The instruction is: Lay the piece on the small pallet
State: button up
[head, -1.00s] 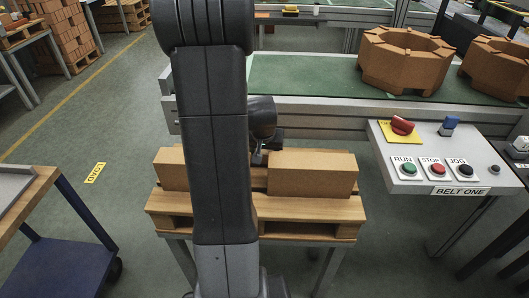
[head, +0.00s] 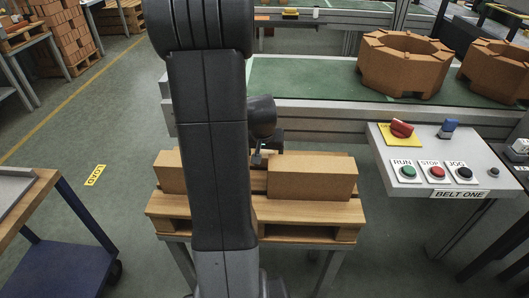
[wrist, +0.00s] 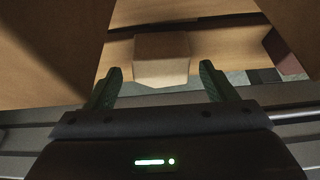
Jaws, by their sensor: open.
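The small pallet (head: 335,216) is wooden and stands on a metal-legged stand in the head view. A small tan block (wrist: 162,58), which looks like the piece, rests on the pallet's wood in the wrist view, in the gap between two larger bricks. My gripper (wrist: 161,82) is open, its green-lined fingers to the left and right of the block, with a visible gap on each side. In the head view my gripper (head: 257,160) is low between the two bricks, and my arm hides the block there.
A large brick (head: 312,180) stands on the pallet's right and another (head: 170,173) on its left, close beside my gripper. Behind are the green belt (head: 300,78) and an octagonal brick ring (head: 403,78). A control panel (head: 440,165) juts out at right.

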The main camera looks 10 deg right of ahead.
jog(key=p+v, duration=0.1)
jog(key=v, duration=0.9)
jog(key=shift+p, duration=0.4)
jog(key=shift+s+r, duration=0.1)
dwell(0.6)
